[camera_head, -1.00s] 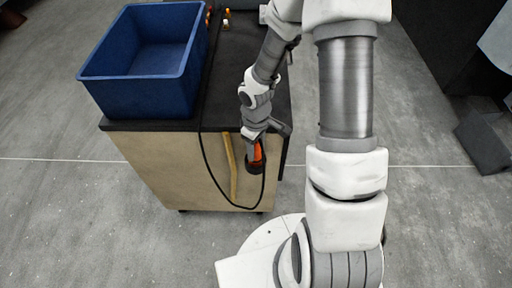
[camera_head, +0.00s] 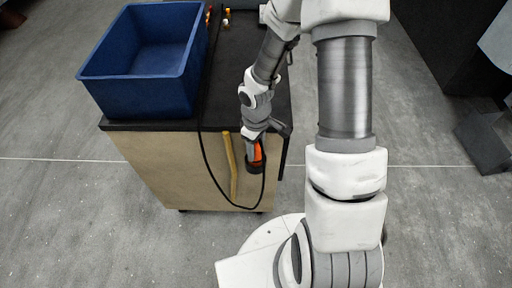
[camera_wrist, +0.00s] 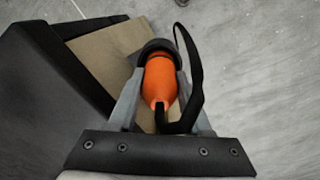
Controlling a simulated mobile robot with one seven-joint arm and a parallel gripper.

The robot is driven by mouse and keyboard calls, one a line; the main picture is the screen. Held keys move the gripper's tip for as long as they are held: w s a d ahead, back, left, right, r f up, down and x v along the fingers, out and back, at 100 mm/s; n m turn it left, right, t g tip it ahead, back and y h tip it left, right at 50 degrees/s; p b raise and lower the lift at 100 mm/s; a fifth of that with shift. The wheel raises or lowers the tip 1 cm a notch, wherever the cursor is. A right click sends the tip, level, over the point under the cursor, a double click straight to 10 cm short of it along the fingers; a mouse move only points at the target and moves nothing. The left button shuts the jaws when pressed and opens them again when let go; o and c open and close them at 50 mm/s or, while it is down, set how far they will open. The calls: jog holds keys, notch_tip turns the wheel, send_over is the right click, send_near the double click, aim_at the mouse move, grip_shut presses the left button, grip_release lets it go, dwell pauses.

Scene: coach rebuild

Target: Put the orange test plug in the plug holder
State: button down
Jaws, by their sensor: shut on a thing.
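The orange test plug (camera_wrist: 159,80) is between the two fingers of my gripper (camera_wrist: 160,92), which is shut on it. A black cable leaves its near end and loops to the right in the wrist view. The plug's far end sits at a dark round ring, the plug holder (camera_wrist: 158,47); how deep it sits cannot be told. In the head view my gripper (camera_head: 256,146) points down at the cabinet's front face, with the plug (camera_head: 258,153) partly hidden by the fingers. The dark holder (camera_head: 256,168) shows just below it.
A blue bin (camera_head: 140,95) stands on the cabinet's black top (camera_head: 225,100). A yellow bar (camera_head: 230,165) runs up the front face, left of the plug. The black cable (camera_head: 208,165) hangs in a loop around it. Small orange and white items (camera_head: 226,17) lie at the back.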

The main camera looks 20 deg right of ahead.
jog(key=shift+f+b, duration=0.45)
jog(key=shift+f, duration=0.1)
jog(key=c, duration=0.6)
grip_release()
notch_tip(320, 180, up, 11)
jog(key=p, duration=0.9)
jog(key=shift+p, duration=0.35)
